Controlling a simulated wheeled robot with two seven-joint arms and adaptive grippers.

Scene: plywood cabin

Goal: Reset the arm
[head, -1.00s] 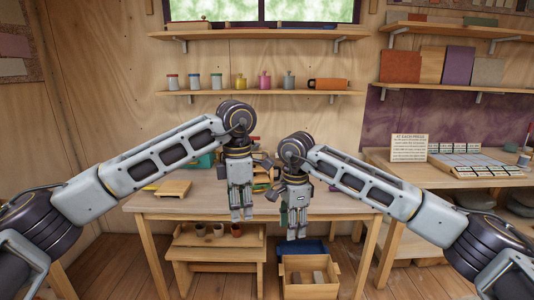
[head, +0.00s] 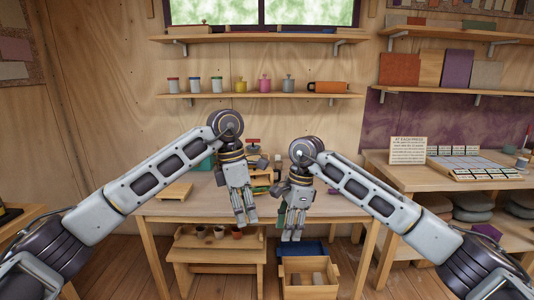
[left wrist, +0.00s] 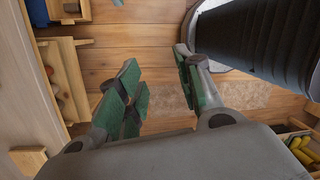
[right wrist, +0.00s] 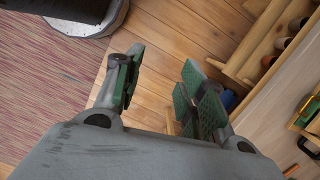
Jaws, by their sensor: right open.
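My left arm reaches in from the left, and its gripper (head: 244,217) hangs pointing down in front of the workbench (head: 205,208). In the left wrist view the green-padded fingers of the left gripper (left wrist: 158,72) are apart with nothing between them, above the plank floor. My right gripper (head: 292,232) hangs just to the right of the left one, also pointing down before the bench's front edge. In the right wrist view the fingers of the right gripper (right wrist: 163,70) are apart and empty over the floor. The two grippers are close together but appear apart.
A wooden block board (head: 174,191) lies on the bench at left. Below are a low stool (head: 215,255) with small pots and an open wooden crate (head: 309,265). A side table (head: 400,180) with a sign and sample tray stands right.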

